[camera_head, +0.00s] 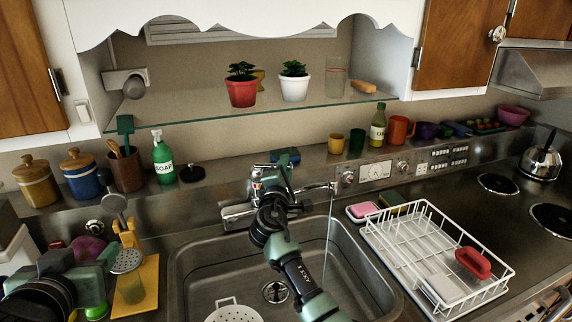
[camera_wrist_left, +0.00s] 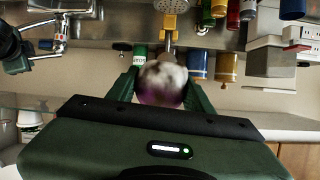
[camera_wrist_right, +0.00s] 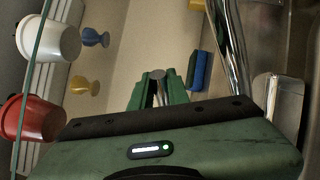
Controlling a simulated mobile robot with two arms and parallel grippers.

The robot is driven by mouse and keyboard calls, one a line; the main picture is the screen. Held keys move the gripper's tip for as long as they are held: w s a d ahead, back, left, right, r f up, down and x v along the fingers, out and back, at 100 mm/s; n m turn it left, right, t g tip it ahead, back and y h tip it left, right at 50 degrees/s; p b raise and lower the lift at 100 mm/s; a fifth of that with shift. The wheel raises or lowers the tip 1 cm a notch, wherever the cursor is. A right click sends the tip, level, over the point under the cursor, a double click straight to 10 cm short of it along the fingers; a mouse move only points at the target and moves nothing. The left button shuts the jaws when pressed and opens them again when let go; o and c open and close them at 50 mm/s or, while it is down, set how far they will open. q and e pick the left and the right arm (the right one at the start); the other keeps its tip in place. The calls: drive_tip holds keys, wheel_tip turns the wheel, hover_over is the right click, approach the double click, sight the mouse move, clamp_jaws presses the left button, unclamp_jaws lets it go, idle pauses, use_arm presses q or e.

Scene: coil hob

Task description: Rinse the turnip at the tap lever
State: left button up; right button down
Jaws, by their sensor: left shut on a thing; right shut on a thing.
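The white and purple turnip (camera_wrist_left: 162,82) is held between the fingers of my left gripper (camera_wrist_left: 160,90). In the head view the turnip (camera_head: 88,248) shows purple at the far left, over the counter left of the sink (camera_head: 185,265). My right gripper (camera_head: 279,178) reaches over the sink to the tap. In the right wrist view its fingers (camera_wrist_right: 159,90) are shut around the metal tap lever (camera_wrist_right: 158,76). The tap's spout (camera_head: 318,188) points right, and a thin stream of water (camera_head: 328,220) falls from it into the basin. The turnip is well away from the stream.
A white colander (camera_head: 233,313) is in the basin. A dish rack (camera_head: 425,235) stands right of the sink. A yellow board (camera_head: 148,275) and a grater-like utensil (camera_head: 127,262) are near my left gripper. A glass shelf (camera_head: 190,110) with potted plants hangs above.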

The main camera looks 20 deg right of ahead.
use_arm(q)
drive_tip(key=shift+r, duration=0.65)
use_arm(e)
drive_tip(key=shift+r, duration=0.25)
use_arm(q)
drive_tip(key=shift+f, duration=0.15)
use_arm(e)
drive_tip(key=shift+f+n, duration=0.15)
drive_tip(key=shift+n, duration=0.15)
drive_tip(key=c, duration=1.4)
unclamp_jaws()
drive_tip(key=shift+o, duration=0.2)
